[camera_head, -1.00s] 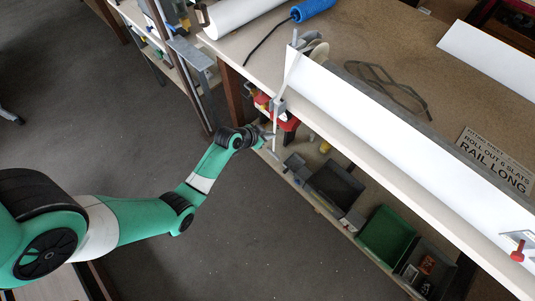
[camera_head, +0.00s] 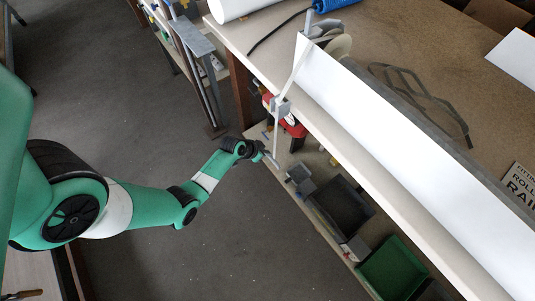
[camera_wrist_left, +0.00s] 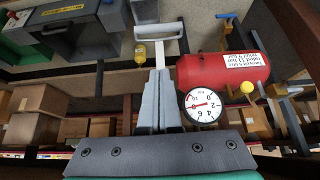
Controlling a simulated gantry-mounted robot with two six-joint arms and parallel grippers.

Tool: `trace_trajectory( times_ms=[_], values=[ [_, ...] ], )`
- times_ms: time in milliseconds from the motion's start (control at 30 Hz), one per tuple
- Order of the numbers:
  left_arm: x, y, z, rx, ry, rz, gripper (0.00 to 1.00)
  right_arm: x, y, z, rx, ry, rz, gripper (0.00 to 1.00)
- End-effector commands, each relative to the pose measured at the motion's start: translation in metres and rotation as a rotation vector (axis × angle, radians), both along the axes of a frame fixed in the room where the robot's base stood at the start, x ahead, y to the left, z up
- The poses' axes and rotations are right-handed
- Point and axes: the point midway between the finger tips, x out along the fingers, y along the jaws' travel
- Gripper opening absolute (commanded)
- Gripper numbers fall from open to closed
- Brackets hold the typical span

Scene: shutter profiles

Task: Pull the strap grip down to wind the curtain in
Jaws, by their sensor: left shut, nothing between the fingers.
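A white strap (camera_head: 277,130) hangs off the bench corner from the roller end and passes a grey block (camera_head: 281,107) at the bench edge. A pale bar-shaped strap grip (camera_wrist_left: 159,31) is at its lower end. My left gripper (camera_head: 269,156) is beside the strap's lower end in the head view. In the left wrist view its fingers (camera_wrist_left: 160,72) are shut and empty, with the strap and grip just beyond their tips. I cannot tell whether they touch the strap. The white curtain housing (camera_head: 400,125) runs along the bench edge. My right gripper is out of view.
A red tank (camera_wrist_left: 222,70) and a pressure gauge (camera_wrist_left: 205,106) are close to the fingers in the left wrist view. A dark bin (camera_head: 341,203) and green bin (camera_head: 395,268) stand on the shelf below the bench. Open floor (camera_head: 240,245) lies in front.

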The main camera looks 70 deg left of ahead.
Motion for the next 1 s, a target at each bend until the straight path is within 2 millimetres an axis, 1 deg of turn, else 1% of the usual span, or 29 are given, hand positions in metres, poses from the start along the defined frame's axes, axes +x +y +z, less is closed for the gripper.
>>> trace_trajectory(
  times_ms=[33,200,333,400,500,667,1000],
  values=[
    [0.006,0.002,-0.017,0.0,-0.001,-0.001,0.0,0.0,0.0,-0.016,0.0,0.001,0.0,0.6],
    [0.026,0.008,-0.05,0.0,0.0,-0.002,0.0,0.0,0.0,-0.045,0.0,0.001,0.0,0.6],
    [0.041,0.012,-0.072,0.001,0.0,-0.002,0.0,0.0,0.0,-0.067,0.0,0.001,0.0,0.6],
    [0.036,0.01,-0.083,0.0,0.001,0.0,0.0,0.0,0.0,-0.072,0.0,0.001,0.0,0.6],
    [0.034,0.01,-0.094,0.0,0.0,0.0,0.0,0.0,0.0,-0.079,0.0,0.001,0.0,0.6],
    [0.032,0.01,-0.1,0.001,-0.001,-0.001,0.0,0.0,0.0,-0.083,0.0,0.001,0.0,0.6],
    [0.031,0.008,-0.101,0.001,-0.001,-0.001,0.0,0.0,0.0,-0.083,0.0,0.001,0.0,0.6]
  ],
)
